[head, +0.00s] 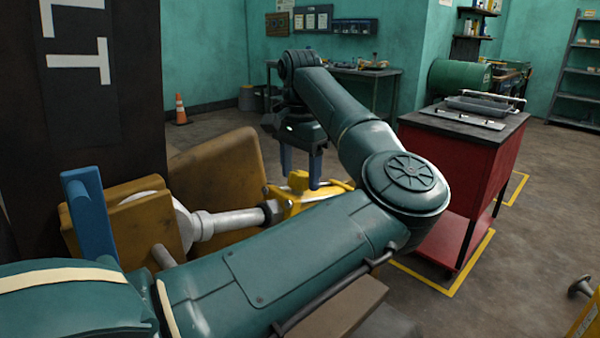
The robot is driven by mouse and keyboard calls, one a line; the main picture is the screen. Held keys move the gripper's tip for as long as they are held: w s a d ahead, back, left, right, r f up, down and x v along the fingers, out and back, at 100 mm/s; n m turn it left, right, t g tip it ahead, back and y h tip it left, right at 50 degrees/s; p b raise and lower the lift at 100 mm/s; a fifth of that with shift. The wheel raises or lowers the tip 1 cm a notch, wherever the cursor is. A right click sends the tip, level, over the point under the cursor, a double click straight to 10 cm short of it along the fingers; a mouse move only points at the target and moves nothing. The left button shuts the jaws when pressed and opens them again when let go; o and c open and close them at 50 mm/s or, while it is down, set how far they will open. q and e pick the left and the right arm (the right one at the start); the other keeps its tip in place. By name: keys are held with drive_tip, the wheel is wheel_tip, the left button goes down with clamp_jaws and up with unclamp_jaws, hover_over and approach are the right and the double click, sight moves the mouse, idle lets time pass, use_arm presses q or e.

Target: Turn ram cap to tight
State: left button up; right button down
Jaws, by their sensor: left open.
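A grey ram rod (232,222) lies nearly level, with a dark hex-like collar (272,212) at its right end. A yellow fitting (305,196) sits just right of the collar, partly behind my left arm. I cannot tell for certain which of these is the ram cap, nor how tight it is. My left gripper (301,178) points down with its two blue fingers spread, the tips at or just above the yellow fitting. I cannot tell whether they touch it. My right gripper is not in view.
A blue upright bracket (88,215) and a brown plate (215,180) stand around the rod. A red cart (465,180) with a dark top stands at the right. A workbench (375,75) and an orange cone (180,110) are farther back.

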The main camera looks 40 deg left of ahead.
use_arm(q)
drive_tip(key=shift+f, duration=0.2)
drive_tip(key=shift+c, duration=0.2)
drive_tip(key=c, duration=0.9)
drive_tip(key=shift+c, duration=0.2)
